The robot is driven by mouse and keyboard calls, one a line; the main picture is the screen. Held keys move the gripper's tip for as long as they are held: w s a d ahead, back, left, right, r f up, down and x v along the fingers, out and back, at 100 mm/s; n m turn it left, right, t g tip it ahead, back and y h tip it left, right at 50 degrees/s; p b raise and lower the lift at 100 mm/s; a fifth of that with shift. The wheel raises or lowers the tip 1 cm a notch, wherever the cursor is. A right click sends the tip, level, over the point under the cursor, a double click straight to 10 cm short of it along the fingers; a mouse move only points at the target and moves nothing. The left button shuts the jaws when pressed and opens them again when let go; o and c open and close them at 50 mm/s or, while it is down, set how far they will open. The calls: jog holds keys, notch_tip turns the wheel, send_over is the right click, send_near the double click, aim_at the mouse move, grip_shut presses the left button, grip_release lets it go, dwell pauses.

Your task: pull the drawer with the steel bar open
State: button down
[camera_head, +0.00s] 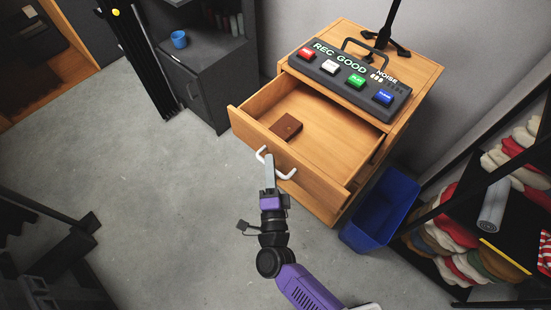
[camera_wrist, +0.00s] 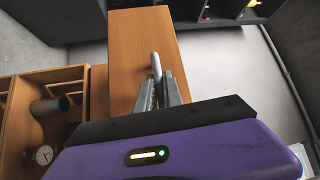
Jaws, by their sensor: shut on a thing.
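The wooden drawer (camera_head: 270,148) stands well out of its cabinet in the head view, with its inside showing. Its pale steel bar handle (camera_head: 287,175) is on the front panel. My gripper (camera_head: 269,160) is at the middle of this bar, its fingers covering part of it. In the wrist view, the fingers of my gripper (camera_wrist: 158,85) are shut on the bar (camera_wrist: 155,64), which sticks out beyond their tips in front of the wooden panel (camera_wrist: 128,50). A small brown flat object (camera_head: 286,127) lies inside the drawer.
A button panel (camera_head: 350,78) sits on the cabinet top. A blue bin (camera_head: 381,207) stands at its right, near a rack of folded cloth (camera_head: 460,225). A grey cabinet (camera_head: 210,80) is at the back left. The floor left of the drawer is clear.

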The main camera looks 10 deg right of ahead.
jog(key=shift+f, duration=0.1)
jog(key=c, duration=1.5)
grip_release()
jog(key=s+a+f+b, duration=0.1)
jog(key=s, duration=0.6)
jog(key=shift+s, duration=0.35)
jog(key=shift+a, duration=0.1)
